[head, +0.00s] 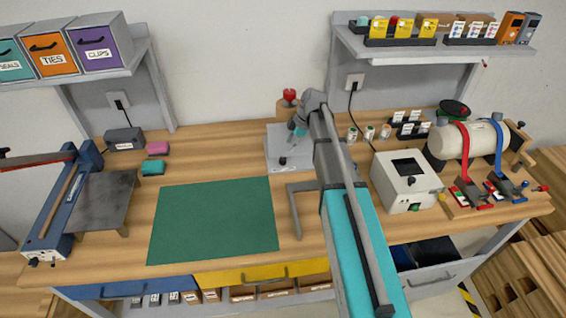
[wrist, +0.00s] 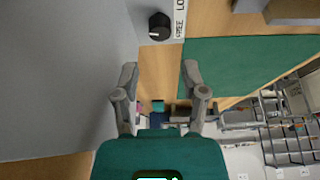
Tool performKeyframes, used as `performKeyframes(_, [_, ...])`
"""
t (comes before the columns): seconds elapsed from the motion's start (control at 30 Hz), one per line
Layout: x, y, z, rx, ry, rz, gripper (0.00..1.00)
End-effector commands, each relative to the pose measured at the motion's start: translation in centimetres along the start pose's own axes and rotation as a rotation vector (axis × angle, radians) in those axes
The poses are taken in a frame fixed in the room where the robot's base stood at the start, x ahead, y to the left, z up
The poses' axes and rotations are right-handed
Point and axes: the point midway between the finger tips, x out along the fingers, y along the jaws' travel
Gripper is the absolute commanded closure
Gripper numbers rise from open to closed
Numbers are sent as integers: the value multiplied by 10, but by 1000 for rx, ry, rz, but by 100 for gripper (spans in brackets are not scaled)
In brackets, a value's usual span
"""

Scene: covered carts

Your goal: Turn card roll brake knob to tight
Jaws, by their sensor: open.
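A black round knob (wrist: 159,27) shows near the top of the wrist view, beside a white label strip (wrist: 180,18) reading FREE and LO, cut off by the frame edge. I cannot tell whether this is the card roll brake knob. My gripper (wrist: 160,76) is open with nothing between its fingers, apart from the knob. In the head view my arm reaches to a grey stand (head: 276,158) at the back middle of the bench and hides part of it; the fingertips are not clear there. A small dark knob (head: 283,160) shows on the stand.
A cream roll-shaped body (head: 455,145) with red and blue straps is at the right. A white box (head: 405,182) stands before it. A green mat (head: 215,218) lies left of my arm. A red knob (head: 289,95) tops a block behind the stand.

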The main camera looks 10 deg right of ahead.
Motion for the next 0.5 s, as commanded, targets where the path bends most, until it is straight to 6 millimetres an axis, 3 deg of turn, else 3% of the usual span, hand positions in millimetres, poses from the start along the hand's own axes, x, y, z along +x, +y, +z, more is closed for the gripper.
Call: performKeyframes(0.5, [48, 0, 2, 0, 0, 0, 44])
